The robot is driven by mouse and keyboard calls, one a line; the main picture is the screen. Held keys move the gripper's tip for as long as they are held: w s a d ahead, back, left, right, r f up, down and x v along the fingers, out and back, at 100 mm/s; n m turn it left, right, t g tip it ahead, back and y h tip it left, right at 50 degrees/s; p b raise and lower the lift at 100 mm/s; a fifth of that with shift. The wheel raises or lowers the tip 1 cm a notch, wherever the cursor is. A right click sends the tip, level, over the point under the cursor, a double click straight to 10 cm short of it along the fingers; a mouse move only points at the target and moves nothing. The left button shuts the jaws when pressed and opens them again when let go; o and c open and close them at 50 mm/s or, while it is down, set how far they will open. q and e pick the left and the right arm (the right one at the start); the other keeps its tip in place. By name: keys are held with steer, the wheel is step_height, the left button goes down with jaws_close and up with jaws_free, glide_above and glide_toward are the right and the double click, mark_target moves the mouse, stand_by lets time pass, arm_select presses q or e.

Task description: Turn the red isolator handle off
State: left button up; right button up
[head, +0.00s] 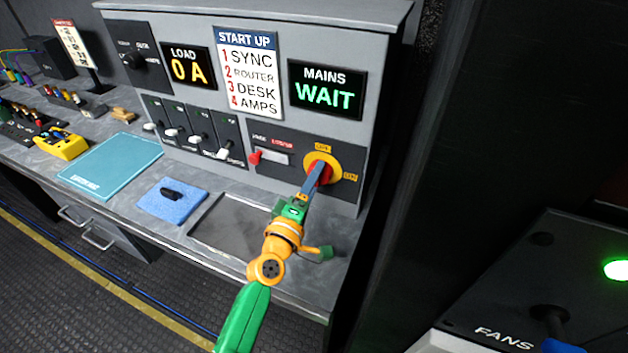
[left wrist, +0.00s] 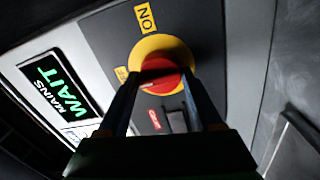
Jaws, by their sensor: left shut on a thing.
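The red isolator handle (head: 326,173) sits on a round yellow plate (head: 333,163) at the lower right of the grey console. My left gripper (head: 316,178) reaches up to it from below. In the left wrist view, the red handle (left wrist: 160,82) lies between the two fingers of my left gripper (left wrist: 162,78), which is shut on it. The fingers hide part of the handle, so its exact angle is hard to tell. A yellow ON label (left wrist: 146,17) and a second, partly covered yellow label (left wrist: 121,74) stand beside the plate. My right gripper is out of view.
A MAINS display (head: 327,91) reads WAIT, and a LOAD display (head: 187,68) reads 0 A. A blue cloth (head: 155,207) lies on the desk. A FANS panel (head: 490,300) stands at right.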

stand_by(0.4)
arm_select(q)
steer(key=o, duration=1.3)
steer(key=shift+w+d+f, duration=0.1)
steer(key=shift+o, duration=0.2)
steer(key=v, duration=0.7)
